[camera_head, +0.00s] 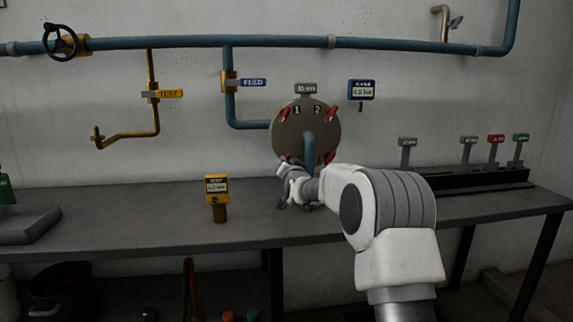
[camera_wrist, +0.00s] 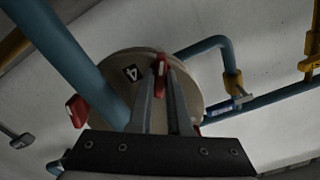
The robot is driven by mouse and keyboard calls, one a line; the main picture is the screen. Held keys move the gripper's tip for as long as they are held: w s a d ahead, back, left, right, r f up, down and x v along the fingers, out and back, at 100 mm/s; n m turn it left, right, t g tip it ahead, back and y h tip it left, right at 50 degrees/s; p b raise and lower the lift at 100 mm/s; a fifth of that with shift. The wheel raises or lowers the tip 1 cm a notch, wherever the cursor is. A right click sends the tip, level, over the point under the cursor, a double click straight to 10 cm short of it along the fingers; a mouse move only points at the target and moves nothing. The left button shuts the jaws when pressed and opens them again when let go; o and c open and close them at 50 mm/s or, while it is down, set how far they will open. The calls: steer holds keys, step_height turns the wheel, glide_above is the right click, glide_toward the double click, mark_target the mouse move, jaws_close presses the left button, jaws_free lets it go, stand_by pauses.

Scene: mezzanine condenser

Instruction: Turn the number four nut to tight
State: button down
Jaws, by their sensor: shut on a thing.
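The round flange plate (camera_head: 291,133) is on the wall, with red nuts near its rim and a blue pipe at its middle. Labels 1 and 2 show beside the upper-left nut (camera_head: 284,115) and upper-right nut (camera_head: 332,113). My gripper (camera_head: 288,170) is at the plate's lower left. In the wrist view, its fingers are shut on a red nut, the number four nut (camera_wrist: 160,66), beside the label 4 (camera_wrist: 130,73). The fingers cover part of this nut. Another red nut (camera_wrist: 76,110) is at the left, apart from the fingers. How tight the nut is cannot be told.
The workbench (camera_head: 150,212) runs below the plate. A yellow meter (camera_head: 217,190) stands on it at left, and a rack with several levers (camera_head: 470,180) at right. A blue pipe (camera_head: 180,43) crosses the wall above. A blue gauge (camera_head: 361,90) hangs right of the plate.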

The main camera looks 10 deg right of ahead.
steer(key=c, duration=0.9)
jaws_free()
steer(key=shift+o, duration=0.2)
steer(key=s+p, duration=0.2)
steer(key=s, duration=1.5)
steer(key=shift+s, duration=0.2)
steer(key=s+f+n+g+p, duration=0.15)
steer(key=s+g, duration=0.25)
steer(key=s, duration=0.9)
steer(key=s+f+n+g+b, duration=0.1)
steer(key=s+n+g, duration=0.25)
steer(key=s, duration=1.05)
steer(key=s+f+n+g+p, duration=0.15)
steer(key=s+g, duration=0.35)
steer(key=s, duration=0.8)
step_height(320, 180, up, 24)
steer(key=p, duration=2.3)
steer(key=shift+w+p, duration=0.2)
steer(key=shift+p, duration=0.1)
